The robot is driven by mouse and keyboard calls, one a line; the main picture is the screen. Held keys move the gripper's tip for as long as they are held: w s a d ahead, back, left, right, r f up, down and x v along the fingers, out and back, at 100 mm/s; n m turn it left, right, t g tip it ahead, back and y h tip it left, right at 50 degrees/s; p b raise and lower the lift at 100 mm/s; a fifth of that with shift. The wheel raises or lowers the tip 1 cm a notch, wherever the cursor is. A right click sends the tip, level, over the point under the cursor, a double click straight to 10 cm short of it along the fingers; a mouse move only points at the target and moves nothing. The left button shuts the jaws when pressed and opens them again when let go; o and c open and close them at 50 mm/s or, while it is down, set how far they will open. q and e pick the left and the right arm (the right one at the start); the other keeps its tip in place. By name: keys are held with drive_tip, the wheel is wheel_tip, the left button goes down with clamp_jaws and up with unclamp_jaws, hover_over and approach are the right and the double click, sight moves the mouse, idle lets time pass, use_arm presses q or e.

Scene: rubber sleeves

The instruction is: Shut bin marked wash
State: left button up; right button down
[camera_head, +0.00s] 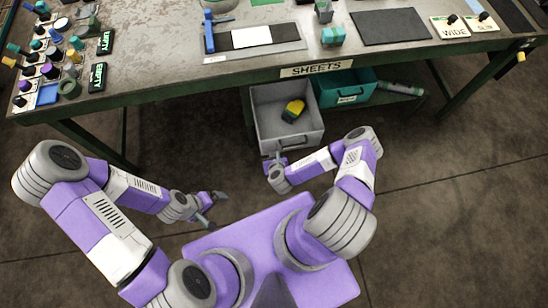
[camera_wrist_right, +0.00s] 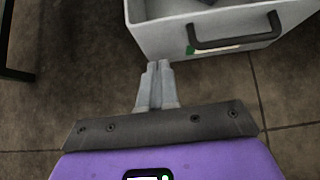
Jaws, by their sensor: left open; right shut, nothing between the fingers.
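A grey bin (camera_head: 258,119) is pulled out from under the workbench, its open top showing a yellow and dark green item (camera_head: 294,110) inside. Its dark handle (camera_wrist_right: 236,36) and a partly hidden label (camera_wrist_right: 202,49) with a green mark show in the right wrist view; I cannot read the label. A teal bin (camera_head: 348,92) sits to its right, further under the bench, its label too small to read. My right gripper (camera_head: 277,157) is shut and empty, close to the grey bin's front wall; its fingertips (camera_wrist_right: 158,66) point at that wall, left of the handle. My left gripper (camera_head: 217,208) is open and empty over the floor.
The workbench (camera_head: 165,70) stands above the bins, with a "SHEETS" sign (camera_head: 316,69) on its front edge. Its legs stand on either side. A grey-green roll (camera_head: 400,88) lies right of the teal bin. The floor (camera_head: 440,190) at right is clear.

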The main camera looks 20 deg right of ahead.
sight(269, 141)
drive_tip(key=shift+w+d+f+b, duration=0.2)
drive_tip(key=shift+w+f+b, duration=0.1)
drive_tip(key=shift+w, duration=0.65)
drive_tip(key=shift+w+d+f+b, duration=0.25)
drive_tip(key=shift+w+b, duration=0.05)
drive_tip(key=shift+w, duration=0.7)
drive_tip(key=shift+w+d+f+b, duration=0.2)
drive_tip(key=shift+w+f+b, duration=0.1)
drive_tip(key=shift+w, duration=0.65)
drive_tip(key=shift+r, duration=0.1)
